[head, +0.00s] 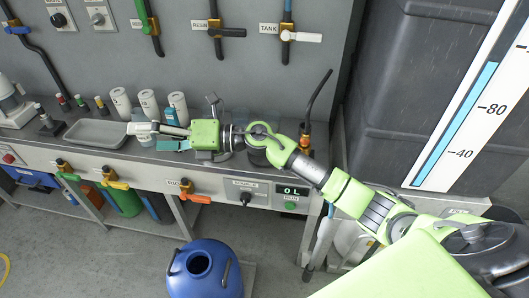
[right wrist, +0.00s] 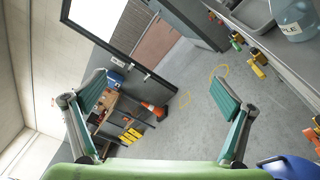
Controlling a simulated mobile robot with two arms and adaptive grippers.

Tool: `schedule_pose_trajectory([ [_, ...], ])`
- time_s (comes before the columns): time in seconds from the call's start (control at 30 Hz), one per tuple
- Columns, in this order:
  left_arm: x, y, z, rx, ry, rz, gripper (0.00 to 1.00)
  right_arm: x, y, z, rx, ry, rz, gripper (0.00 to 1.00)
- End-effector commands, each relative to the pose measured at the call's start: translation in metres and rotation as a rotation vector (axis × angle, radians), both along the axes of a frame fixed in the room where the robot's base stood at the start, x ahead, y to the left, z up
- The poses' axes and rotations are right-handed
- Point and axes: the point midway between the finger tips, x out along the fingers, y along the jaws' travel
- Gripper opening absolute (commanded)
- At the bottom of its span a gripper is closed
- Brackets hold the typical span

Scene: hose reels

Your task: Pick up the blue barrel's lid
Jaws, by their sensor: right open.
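The blue barrel (head: 204,280) stands on the floor in front of the bench, at the bottom of the head view, with a dark round recess or opening in its top. I cannot make out a separate lid. Part of a blue rounded thing, likely the barrel (right wrist: 290,168), shows at the lower right of the right wrist view. My right gripper (head: 150,137) is over the bench beside the grey tray, left of the barrel and well above it. In the right wrist view the gripper (right wrist: 160,90) is open with nothing between its fingers. My left gripper is not in view.
The bench holds a grey tray (head: 95,134), several white cylinders (head: 148,103) and small bottles. Valves with coloured handles (head: 188,192) stick out from its front. A large dark tank (head: 410,90) stands at right.

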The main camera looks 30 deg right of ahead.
Motion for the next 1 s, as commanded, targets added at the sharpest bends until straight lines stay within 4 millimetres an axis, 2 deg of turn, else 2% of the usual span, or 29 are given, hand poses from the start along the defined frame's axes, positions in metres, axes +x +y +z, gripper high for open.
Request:
schedule_pose_trajectory([
  [0.07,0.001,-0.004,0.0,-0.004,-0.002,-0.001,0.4,0.004,-0.011,-0.022,-0.239,-0.058,0.096,0.96],
  [0.17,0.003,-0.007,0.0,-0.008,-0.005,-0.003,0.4,0.009,-0.048,-0.057,-0.554,-0.077,0.198,0.96],
  [0.27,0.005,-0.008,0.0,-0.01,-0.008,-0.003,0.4,0.018,-0.112,-0.082,-0.856,-0.038,0.263,0.96],
  [0.3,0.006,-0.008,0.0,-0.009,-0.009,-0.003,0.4,0.02,-0.141,-0.087,-0.964,-0.008,0.279,0.96],
  [0.4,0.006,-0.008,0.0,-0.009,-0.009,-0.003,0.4,0.022,-0.214,-0.088,-1.192,0.086,0.296,0.96],
  [0.5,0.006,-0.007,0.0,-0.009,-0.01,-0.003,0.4,0.017,-0.271,-0.08,-1.348,0.185,0.296,0.96],
  [0.6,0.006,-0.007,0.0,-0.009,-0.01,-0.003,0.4,0.011,-0.308,-0.07,-1.438,0.259,0.292,0.96],
  [0.7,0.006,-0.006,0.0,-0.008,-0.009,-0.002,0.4,0.007,-0.324,-0.069,-1.477,0.3,0.291,0.96],
  [0.77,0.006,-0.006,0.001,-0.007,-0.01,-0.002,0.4,0.007,-0.327,-0.075,-1.487,0.31,0.291,0.96],
  [1.0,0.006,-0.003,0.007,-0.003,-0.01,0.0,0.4,0.011,-0.323,-0.121,-1.484,0.311,0.294,0.96],
])
